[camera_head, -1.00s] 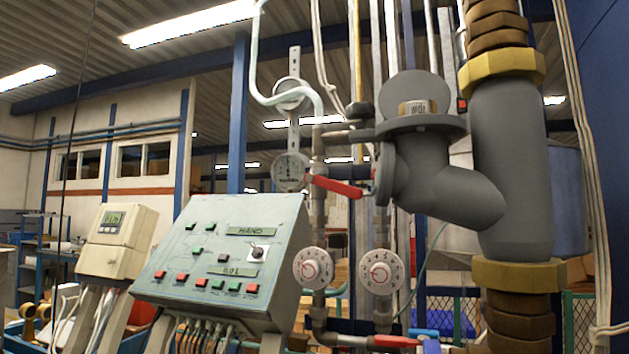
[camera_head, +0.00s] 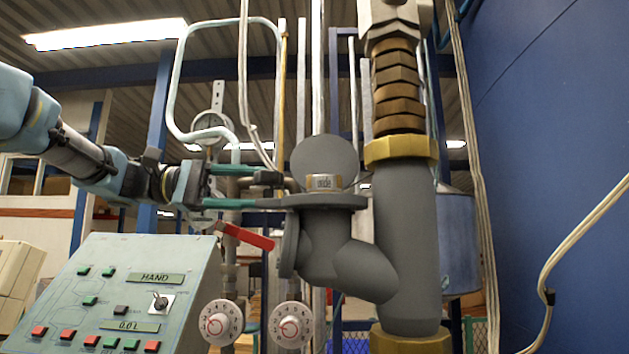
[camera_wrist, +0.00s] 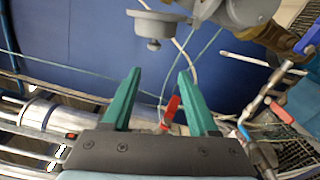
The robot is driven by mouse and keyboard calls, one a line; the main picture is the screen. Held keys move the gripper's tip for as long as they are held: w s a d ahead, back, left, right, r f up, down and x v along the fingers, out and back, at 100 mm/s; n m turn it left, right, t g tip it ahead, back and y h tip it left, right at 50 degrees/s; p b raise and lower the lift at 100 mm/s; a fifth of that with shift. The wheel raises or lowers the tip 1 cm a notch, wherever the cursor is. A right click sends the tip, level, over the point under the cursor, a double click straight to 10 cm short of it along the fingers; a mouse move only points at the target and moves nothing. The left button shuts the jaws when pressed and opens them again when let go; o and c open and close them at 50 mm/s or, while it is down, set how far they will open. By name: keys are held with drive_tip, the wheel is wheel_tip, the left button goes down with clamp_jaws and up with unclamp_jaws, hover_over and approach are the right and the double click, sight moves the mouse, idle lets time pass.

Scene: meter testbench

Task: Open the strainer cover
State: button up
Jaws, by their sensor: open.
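The grey strainer (camera_head: 330,245) branches off the thick vertical pipe in the head view. Its round grey cover (camera_head: 322,158) stands raised, nearly upright, above the flat flange (camera_head: 325,200). A small lettered brass-coloured part (camera_head: 324,182) sits in front of the cover. My gripper (camera_head: 262,187) reaches in from the left, with its teal fingers apart, one above the other, at the left side of the flange. Contact cannot be told. In the wrist view my open gripper (camera_wrist: 160,75) has nothing between its fingers; a grey flanged part (camera_wrist: 157,24) with a small knob lies beyond the tips.
A red valve lever (camera_head: 247,236) hangs just below my gripper. The thick grey pipe (camera_head: 405,240) stands right of the strainer. Two dials (camera_head: 220,322) and a control panel (camera_head: 125,295) are below. Loose cables (camera_head: 465,130) run along the blue wall (camera_head: 560,120).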

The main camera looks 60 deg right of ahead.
sight(324, 172)
drive_tip(key=r+p+x, duration=0.1)
drive_tip(key=p+x, duration=0.3)
drive_tip(key=x, duration=0.7)
drive_tip(key=shift+s+a+r, duration=0.15)
drive_tip(key=shift+s+r, duration=0.05)
drive_tip(key=shift+s, duration=0.05)
clamp_jaws()
idle(1.1)
